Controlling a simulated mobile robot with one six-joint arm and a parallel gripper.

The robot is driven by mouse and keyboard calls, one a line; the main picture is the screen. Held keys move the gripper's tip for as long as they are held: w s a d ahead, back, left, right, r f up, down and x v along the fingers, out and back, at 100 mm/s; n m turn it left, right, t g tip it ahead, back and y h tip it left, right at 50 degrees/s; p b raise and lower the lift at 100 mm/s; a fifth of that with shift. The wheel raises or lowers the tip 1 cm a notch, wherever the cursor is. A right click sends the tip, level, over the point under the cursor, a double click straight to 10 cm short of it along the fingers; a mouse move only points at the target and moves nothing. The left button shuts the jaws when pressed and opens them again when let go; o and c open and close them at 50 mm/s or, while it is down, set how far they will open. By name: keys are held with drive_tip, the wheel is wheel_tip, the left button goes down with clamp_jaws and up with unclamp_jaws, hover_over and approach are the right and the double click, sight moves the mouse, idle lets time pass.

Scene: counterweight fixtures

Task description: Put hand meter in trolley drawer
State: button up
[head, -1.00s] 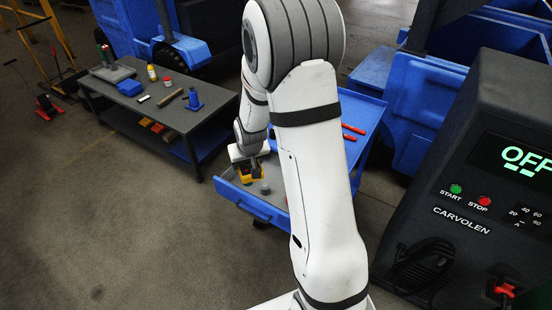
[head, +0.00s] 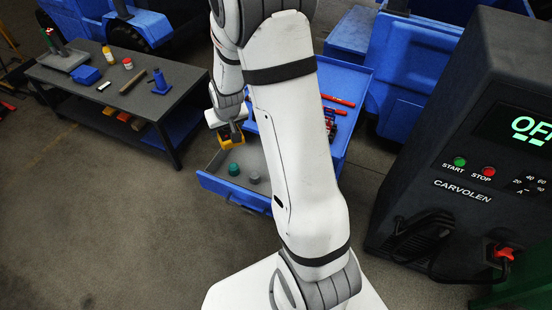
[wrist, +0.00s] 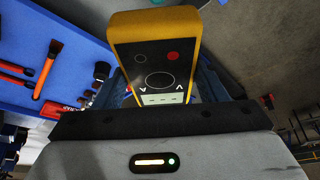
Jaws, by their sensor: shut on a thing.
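The hand meter (head: 232,140) is yellow with a dark face. In the wrist view the meter (wrist: 156,55) stands up between my jaws, showing a red button, a round dial and a pale strip. My gripper (head: 229,128) is shut on it, partly hidden behind the meter and my wrist. The trolley drawer (head: 233,195) is blue with a grey floor and is pulled open. The meter is at the drawer's far left part in the head view; its exact height over the floor is unclear. My arm hides the drawer's right part.
A green knob-like piece (head: 233,169) and a grey one (head: 254,178) sit in the drawer. Red-handled tools (head: 338,101) lie on the blue trolley top (head: 352,85).

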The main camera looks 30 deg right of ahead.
drive_tip(key=s+d+f+m+b, duration=0.1)
drive_tip(key=s+d+f+b, duration=0.3)
drive_tip(key=b, duration=0.4)
drive_tip(key=s+d+f+m+h+b, duration=0.1)
drive_tip(key=s+d+f+m+b, duration=0.1)
drive_tip(key=s+d+f+b, duration=0.3)
drive_tip(key=s+d+f+m+h+b, duration=0.1)
drive_tip(key=s+d+f+b, duration=0.3)
drive_tip(key=b, duration=0.9)
drive_tip(key=shift+s+d+f+m+g, duration=0.15)
drive_tip(key=shift+d+f+m, duration=0.2)
drive_tip(key=shift+d+f, duration=0.55)
drive_tip(key=shift+d+f+m+g, duration=0.15)
drive_tip(key=shift+d+f+m, duration=0.2)
drive_tip(key=shift+d+f, duration=0.5)
drive_tip(key=w+f, duration=0.2)
drive_tip(key=w, duration=0.1)
drive_tip(key=w+f+b, duration=0.1)
drive_tip(key=w+f, duration=0.1)
drive_tip(key=w, duration=0.2)
drive_tip(key=w+f+b, duration=0.1)
drive_tip(key=w+f, duration=0.1)
drive_tip(key=w, duration=0.2)
drive_tip(key=shift+a, duration=0.1)
drive_tip(key=w+f, duration=0.2)
drive_tip(key=shift+w, duration=0.35)
